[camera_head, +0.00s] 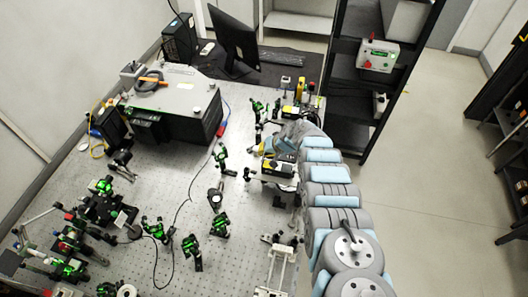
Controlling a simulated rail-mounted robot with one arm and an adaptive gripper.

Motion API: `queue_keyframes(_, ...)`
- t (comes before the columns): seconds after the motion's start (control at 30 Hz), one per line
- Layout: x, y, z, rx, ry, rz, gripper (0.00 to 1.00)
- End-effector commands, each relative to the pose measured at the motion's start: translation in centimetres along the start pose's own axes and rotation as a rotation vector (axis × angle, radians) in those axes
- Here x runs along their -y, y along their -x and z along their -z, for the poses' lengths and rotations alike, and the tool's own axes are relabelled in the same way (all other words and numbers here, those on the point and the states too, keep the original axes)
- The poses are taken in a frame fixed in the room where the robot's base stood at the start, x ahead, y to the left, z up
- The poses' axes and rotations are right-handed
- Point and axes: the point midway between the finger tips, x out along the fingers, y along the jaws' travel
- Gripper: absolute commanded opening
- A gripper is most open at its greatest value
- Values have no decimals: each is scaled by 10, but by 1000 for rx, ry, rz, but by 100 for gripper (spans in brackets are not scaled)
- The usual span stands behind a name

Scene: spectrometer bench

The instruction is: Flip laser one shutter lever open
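My arm reaches from the lower right up to the right side of the optical bench. My gripper (276,147) is at its far end, small and partly covered by my own wrist, so its fingers cannot be made out. A yellow-and-black box (278,169), possibly a laser, sits just below my gripper in the picture. Another small yellow-and-black unit (290,110) stands just beyond my wrist. Which one is laser one cannot be told. The shutter lever is too small or hidden, and contact with it cannot be judged.
The perforated bench (180,185) carries several green-lit optic mounts (191,247) on its left and middle. A large grey box (176,95) stands at the back left, with a monitor (236,40) behind. Open floor lies further right.

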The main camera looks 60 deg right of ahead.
Motion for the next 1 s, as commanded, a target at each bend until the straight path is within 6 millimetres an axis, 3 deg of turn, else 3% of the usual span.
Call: queue_keyframes(1.0, -5, -5, 2, 128, -82, 27, 0)
